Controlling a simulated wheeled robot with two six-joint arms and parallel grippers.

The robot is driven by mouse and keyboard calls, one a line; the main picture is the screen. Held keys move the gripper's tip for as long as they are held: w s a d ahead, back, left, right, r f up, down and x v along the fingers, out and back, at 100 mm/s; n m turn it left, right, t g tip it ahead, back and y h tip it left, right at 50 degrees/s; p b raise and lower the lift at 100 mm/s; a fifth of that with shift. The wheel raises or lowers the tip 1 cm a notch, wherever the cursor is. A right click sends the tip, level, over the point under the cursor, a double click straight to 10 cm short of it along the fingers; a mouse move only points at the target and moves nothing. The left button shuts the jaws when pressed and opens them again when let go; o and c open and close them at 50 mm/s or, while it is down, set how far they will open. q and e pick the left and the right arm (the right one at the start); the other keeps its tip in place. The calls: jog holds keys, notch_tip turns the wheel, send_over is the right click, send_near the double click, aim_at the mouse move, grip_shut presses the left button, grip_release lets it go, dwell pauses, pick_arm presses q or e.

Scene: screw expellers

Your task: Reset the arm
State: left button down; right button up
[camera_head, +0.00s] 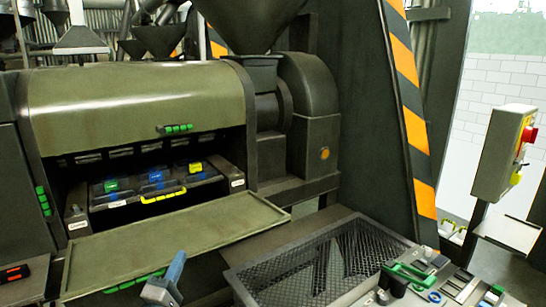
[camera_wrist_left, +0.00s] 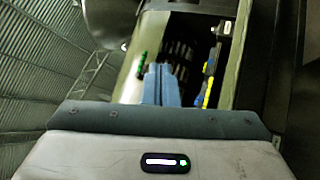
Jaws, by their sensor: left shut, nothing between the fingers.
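My left gripper (camera_head: 177,262) comes in at the bottom of the head view, in front of the machine's open tray flap (camera_head: 175,240). Its blue-grey fingers are together, with nothing between them. In the left wrist view the same shut fingers (camera_wrist_left: 161,75) point toward the machine's opening. The fingers appear apart from the flap, though the exact gap is hard to tell. My right gripper is in neither view.
The screw expeller (camera_head: 140,95) has an open front with dark boxes (camera_head: 155,185) inside. A black mesh basket (camera_head: 320,262) stands to the right of the flap. A bench with green-handled items (camera_head: 408,275) is at bottom right. A control box (camera_head: 503,150) stands at far right.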

pick_arm(q)
jog(key=s+d+f+m+g+h, duration=0.1)
jog(key=s+d+f+m+g, duration=0.1)
jog(key=s+f+m+g, duration=0.5)
jog(key=s+d+f+m+g+h, duration=0.1)
jog(key=s+d+f+m+g, duration=0.25)
jog(key=s+f+m, duration=0.45)
jog(key=s+a+f+g+y, duration=0.3)
jog(key=s+a, duration=0.1)
jog(key=s, duration=0.3)
jog(key=s+a+f+g+y, duration=0.2)
jog(key=s+a+f, duration=0.1)
jog(key=s, duration=0.4)
jog(key=s+a+f+g+y, duration=0.3)
jog(key=s+a+f, duration=0.1)
jog(key=s, duration=0.2)
notch_tip(320, 180, down, 30)
jog(key=a+g, duration=0.1)
jog(key=a, duration=0.1)
jog(key=s+a+f+g, duration=0.1)
jog(key=s+f, duration=1.7)
jog(key=shift+s+a+f+h, duration=0.2)
jog(key=shift+s+f+h, duration=0.1)
jog(key=shift+s, duration=0.1)
